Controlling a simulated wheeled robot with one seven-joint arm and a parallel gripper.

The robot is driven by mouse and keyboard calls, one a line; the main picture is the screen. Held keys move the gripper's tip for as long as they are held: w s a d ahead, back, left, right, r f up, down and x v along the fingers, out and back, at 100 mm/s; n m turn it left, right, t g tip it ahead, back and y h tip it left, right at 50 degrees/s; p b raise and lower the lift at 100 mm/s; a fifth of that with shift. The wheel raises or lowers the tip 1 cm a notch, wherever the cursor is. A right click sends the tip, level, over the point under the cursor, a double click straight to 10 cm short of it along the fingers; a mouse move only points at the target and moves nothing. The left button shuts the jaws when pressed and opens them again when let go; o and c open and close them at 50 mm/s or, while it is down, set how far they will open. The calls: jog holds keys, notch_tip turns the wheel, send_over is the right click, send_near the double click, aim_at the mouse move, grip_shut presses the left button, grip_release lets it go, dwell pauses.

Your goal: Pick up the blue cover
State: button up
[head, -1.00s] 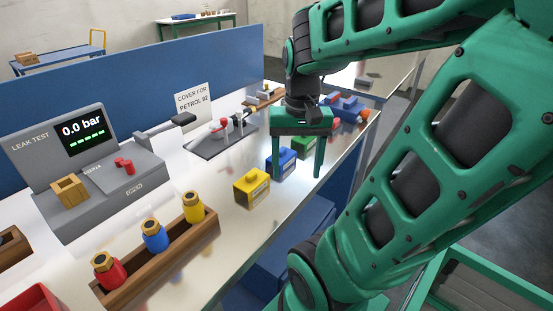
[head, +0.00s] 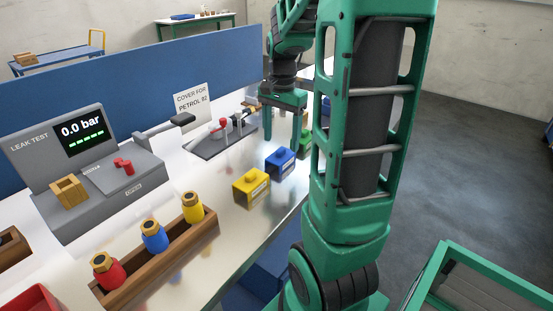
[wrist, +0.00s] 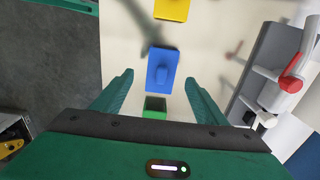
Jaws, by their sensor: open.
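The blue cover (head: 280,160), a block with a raised knob, sits on the bench between the yellow and green covers. In the wrist view the blue cover (wrist: 161,70) lies just beyond my fingertips, roughly centred between them. My gripper (head: 282,135) is open and empty above the bench, behind the blue cover in the head view; it also shows in the wrist view (wrist: 161,78). The yellow cover (head: 251,187) is nearer the front. The green cover (head: 305,143) is partly hidden by my arm; in the wrist view it (wrist: 155,108) shows between my fingers.
A leak tester (head: 95,165) reading 0.0 bar stands at the left. A wooden rack (head: 165,262) holds red, blue and yellow nozzles. The bench's front edge is close to the covers.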

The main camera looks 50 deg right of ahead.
aim_at(281, 149)
jog(key=shift+w+d+f, duration=0.1)
jog(key=shift+f, duration=1.25)
jog(key=shift+w+d+f, duration=0.1)
jog(key=shift+f, duration=1.25)
jog(key=c, duration=1.1)
